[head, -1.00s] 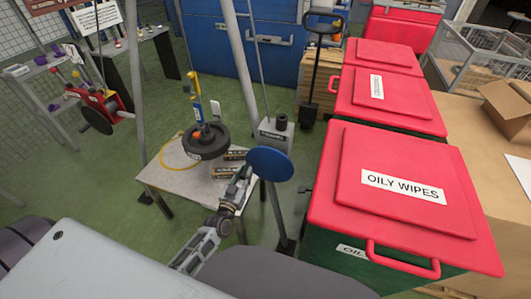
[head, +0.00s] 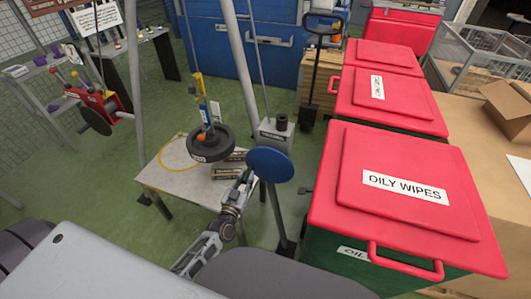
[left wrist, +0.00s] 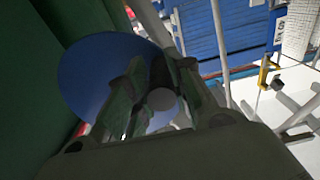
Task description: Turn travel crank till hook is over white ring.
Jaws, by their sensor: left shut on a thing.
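The travel crank has a blue disc (head: 270,165) on a stand to the right of the small table. My left gripper (head: 247,178) is at the disc's left side. In the left wrist view it is shut on the crank's dark round handle (left wrist: 162,98), in front of the blue disc (left wrist: 85,65). The hook assembly (head: 201,95), yellow and blue, hangs with a black round weight (head: 212,144) below it, above the table. My right gripper is not in view.
The small grey table (head: 190,185) holds dark labelled blocks (head: 228,170). A grey box (head: 274,138) stands behind the disc. Red-lidded bins (head: 405,185) line the right side. A red crank unit (head: 98,103) is at the left. Grey posts rise behind the table.

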